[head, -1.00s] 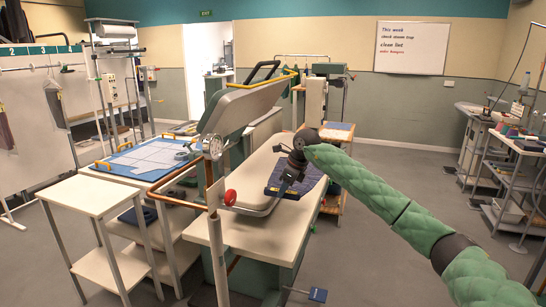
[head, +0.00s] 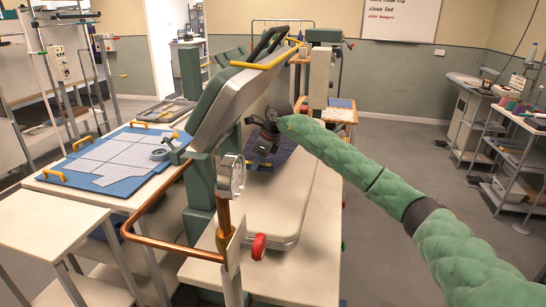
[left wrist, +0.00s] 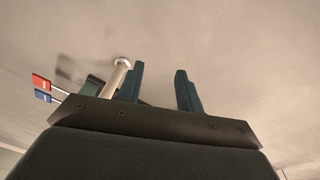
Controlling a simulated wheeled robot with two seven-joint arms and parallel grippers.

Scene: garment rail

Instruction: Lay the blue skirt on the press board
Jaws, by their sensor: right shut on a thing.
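The blue skirt (head: 284,152) is dark blue and lies in a flat, folded-looking patch on the far part of the pale press board (head: 287,205). My right gripper (head: 260,158) reaches over the board from the right and is shut on the blue skirt. The gripper and the raised press head hide part of the skirt. My left gripper is out of the head view. In the left wrist view, my left gripper (left wrist: 160,88) has its two dark fingers apart, with nothing between them.
A side table holds a blue mat (head: 120,158). In the left wrist view, a pale post (left wrist: 116,78) stands beside the fingers.

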